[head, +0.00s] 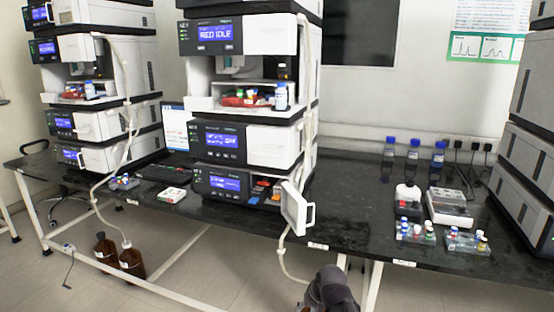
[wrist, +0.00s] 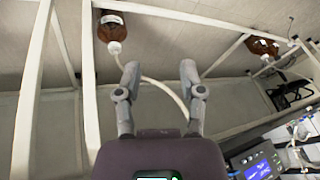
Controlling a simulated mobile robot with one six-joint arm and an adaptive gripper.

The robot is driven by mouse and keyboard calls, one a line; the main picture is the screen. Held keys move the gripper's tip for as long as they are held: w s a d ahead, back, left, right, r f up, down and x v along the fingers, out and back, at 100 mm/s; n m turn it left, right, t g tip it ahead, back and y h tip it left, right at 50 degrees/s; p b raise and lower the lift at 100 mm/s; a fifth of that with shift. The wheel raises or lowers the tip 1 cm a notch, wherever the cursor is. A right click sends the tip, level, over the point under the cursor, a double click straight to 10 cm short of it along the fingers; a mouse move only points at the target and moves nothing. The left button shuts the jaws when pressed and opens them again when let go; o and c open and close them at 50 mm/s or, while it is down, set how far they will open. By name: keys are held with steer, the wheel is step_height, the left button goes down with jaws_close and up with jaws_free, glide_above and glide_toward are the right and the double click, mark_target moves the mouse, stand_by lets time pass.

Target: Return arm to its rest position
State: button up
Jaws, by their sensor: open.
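My gripper (wrist: 159,72) shows in the wrist view with its two grey fingers spread apart and nothing between them. A pale tube crosses the picture behind the fingers, apart from them as far as I can tell. In the head view a dark part of my arm (head: 332,290) shows at the bottom edge, in front of the bench and below its top. The fingers cannot be made out there.
The black bench (head: 345,180) carries the middle column stack (head: 272,145), whose lowest module has its white door (head: 294,208) swung open towards me. Vial racks (head: 415,231) stand at right. Brown bottles (wrist: 112,32) are on the floor among white bench legs (wrist: 30,95).

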steer(key=s+d+f+g+h, duration=0.2)
steer(key=s+d+g+h, duration=0.1)
steer(key=s+d, duration=0.5)
step_height(320, 180, up, 28)
steer(key=p, duration=2.7)
steer(key=shift+f, duration=0.25)
steer(key=shift+d, duration=0.1)
jaws_close()
